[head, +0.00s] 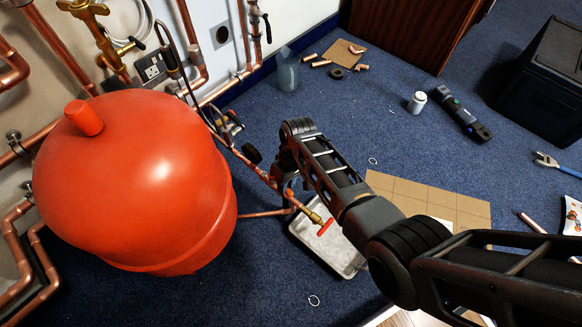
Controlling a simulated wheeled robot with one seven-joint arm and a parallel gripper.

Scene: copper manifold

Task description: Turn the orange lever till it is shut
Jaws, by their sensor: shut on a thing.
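The copper manifold (262,173) runs slanting from the wall pipework, past the red tank, toward the tray. Its lower end has a brass fitting (312,214) with a small red-orange cross handle (325,228). I cannot tell whether this is the orange lever; no other orange lever shows clearly. My gripper (287,185) points down at the manifold, up and left of that handle and apart from it. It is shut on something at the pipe. My own wrist hides most of the jaws and what they hold.
A large red tank (140,180) stands close on the left. A black round knob (252,153) sits on the manifold beside my wrist. A grey tray (340,258) and a cardboard sheet (430,204) lie below and right. Blue carpet is open beyond, with a white pot (417,103).

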